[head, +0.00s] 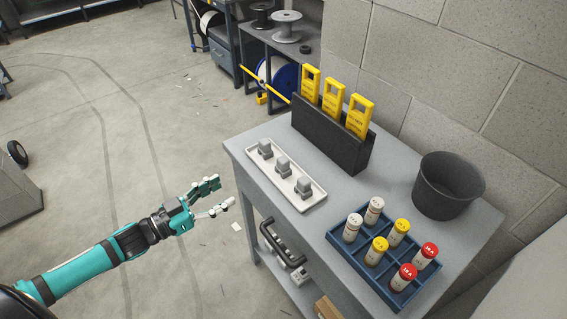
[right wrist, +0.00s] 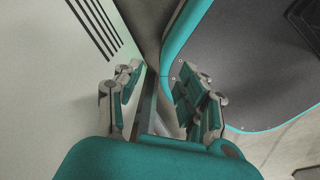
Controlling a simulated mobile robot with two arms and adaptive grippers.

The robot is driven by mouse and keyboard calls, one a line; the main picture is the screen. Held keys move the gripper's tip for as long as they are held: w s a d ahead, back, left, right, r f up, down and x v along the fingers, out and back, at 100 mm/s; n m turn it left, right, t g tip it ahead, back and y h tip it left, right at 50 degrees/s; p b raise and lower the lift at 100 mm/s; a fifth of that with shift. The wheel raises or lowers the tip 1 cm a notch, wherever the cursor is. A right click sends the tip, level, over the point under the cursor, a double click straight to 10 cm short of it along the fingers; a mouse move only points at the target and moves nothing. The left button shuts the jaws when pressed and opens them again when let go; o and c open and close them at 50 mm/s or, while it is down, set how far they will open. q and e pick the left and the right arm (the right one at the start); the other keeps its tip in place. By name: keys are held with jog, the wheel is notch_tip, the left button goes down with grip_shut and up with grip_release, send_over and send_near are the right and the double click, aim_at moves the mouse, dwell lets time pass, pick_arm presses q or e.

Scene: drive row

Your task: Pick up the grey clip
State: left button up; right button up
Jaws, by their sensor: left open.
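Three grey clips stand in a row on a white tray at the left side of the grey table: a back one (head: 265,149), a middle one (head: 283,167) and a front one (head: 304,187). The white tray (head: 275,178) lies near the table's left edge. My left gripper (head: 225,192) is open and empty, off the table's left edge and left of the tray, apart from the clips. My right gripper (right wrist: 160,76) shows only in the right wrist view, with its fingers apart and no object seen between them.
A dark rack (head: 332,138) with three yellow tags stands at the back of the table (head: 375,191). A blue crate (head: 352,261) with several capped cylinders is at the front right, near a dark bin (head: 447,187). A black handle (head: 282,243) is on the lower shelf.

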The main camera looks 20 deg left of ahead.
pick_arm(q)
jog(key=w+d+r, duration=0.2)
jog(key=d, duration=0.1)
jog(key=p, duration=0.2)
send_near(279, 162)
jog(key=x, duration=0.4)
jog(key=shift+w+d+f, duration=0.1)
jog(key=shift+w+f, duration=0.1)
jog(key=shift+w, duration=0.15)
jog(key=p+x, duration=0.1)
jog(key=x, duration=0.4)
jog(key=shift+w+d, duration=0.2)
jog(key=shift+d, duration=0.15)
jog(key=shift+s+a, duration=0.1)
jog(key=shift+c, duration=0.9)
jog(key=c, duration=0.9)
grip_shut()
pick_arm(e)
jog(key=r, duration=0.3)
jog(key=shift+s+d+r, duration=0.1)
jog(key=shift+s+d, duration=0.05)
jog(key=shift+s, duration=0.2)
pick_arm(q)
jog(key=shift+r, duration=0.1)
